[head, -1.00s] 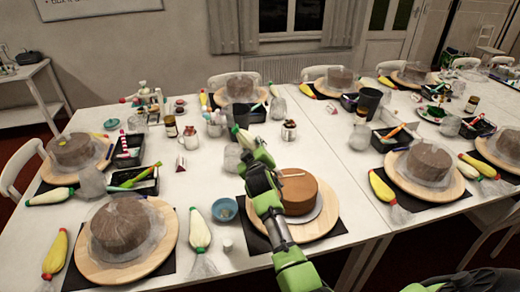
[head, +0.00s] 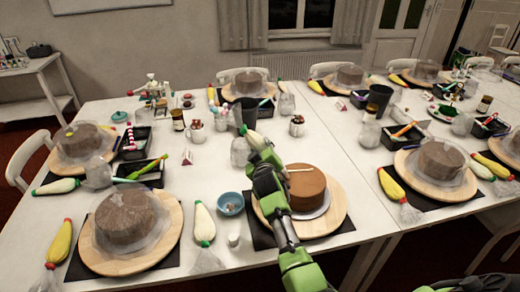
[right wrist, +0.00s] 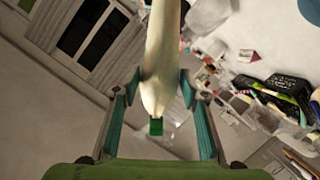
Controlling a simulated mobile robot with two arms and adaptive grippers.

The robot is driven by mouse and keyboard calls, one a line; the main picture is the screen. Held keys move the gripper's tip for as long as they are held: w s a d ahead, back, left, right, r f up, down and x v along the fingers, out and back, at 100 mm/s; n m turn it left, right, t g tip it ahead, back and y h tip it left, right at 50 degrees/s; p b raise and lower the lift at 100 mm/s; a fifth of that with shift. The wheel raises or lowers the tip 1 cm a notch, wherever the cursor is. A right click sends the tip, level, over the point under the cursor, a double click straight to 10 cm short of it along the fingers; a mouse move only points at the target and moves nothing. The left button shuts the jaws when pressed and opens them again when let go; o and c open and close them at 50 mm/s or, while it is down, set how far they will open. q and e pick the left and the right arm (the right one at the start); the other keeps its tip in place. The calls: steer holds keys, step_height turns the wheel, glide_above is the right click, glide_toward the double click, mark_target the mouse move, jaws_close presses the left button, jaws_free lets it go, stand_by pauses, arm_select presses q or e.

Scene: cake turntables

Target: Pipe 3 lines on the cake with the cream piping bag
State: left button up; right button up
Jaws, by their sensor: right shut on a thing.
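The brown unwrapped cake (head: 308,190) stands on a round wooden turntable (head: 335,214) at the front middle of the table. One short pale line (head: 301,169) lies across its top. My right gripper (head: 250,137) is beyond the cake's left side, above the table. In the right wrist view the gripper (right wrist: 160,84) is shut on a cream piping bag (right wrist: 161,60), with the bag's green end (right wrist: 156,127) between the fingers. The bag's far end is out of that view, and in the head view the bag is mostly hidden. My left gripper is not in view.
A blue bowl (head: 230,203), a small white cup (head: 233,240) and another cream piping bag (head: 203,226) lie left of the turntable. A wrapped cake (head: 127,217) stands farther left. Mugs and a black tray (head: 143,173) stand on the table.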

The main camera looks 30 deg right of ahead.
steer(key=shift+d+r, duration=0.1)
steer(key=shift+s+d+p, duration=0.3)
steer(key=shift+d+p, duration=0.15)
steer(key=shift+d, duration=0.35)
steer(key=shift+s+d+p, duration=0.25)
steer(key=shift+d+p, duration=0.25)
steer(key=shift+d, duration=0.25)
steer(key=shift+s+d+p, duration=0.3)
steer(key=shift+d+p, duration=0.15)
steer(key=shift+d, duration=0.35)
steer(key=shift+s+d+p, duration=0.3)
steer(key=shift+d+p, duration=0.05)
steer(key=shift+d, duration=0.5)
steer(key=shift+s+d+p, duration=0.3)
steer(key=shift+d+p, duration=0.05)
steer(key=shift+d, duration=0.45)
steer(key=shift+s+d+p, duration=0.3)
steer(key=shift+d+p, duration=0.05)
steer(key=shift+d, duration=0.5)
steer(key=o, duration=0.4)
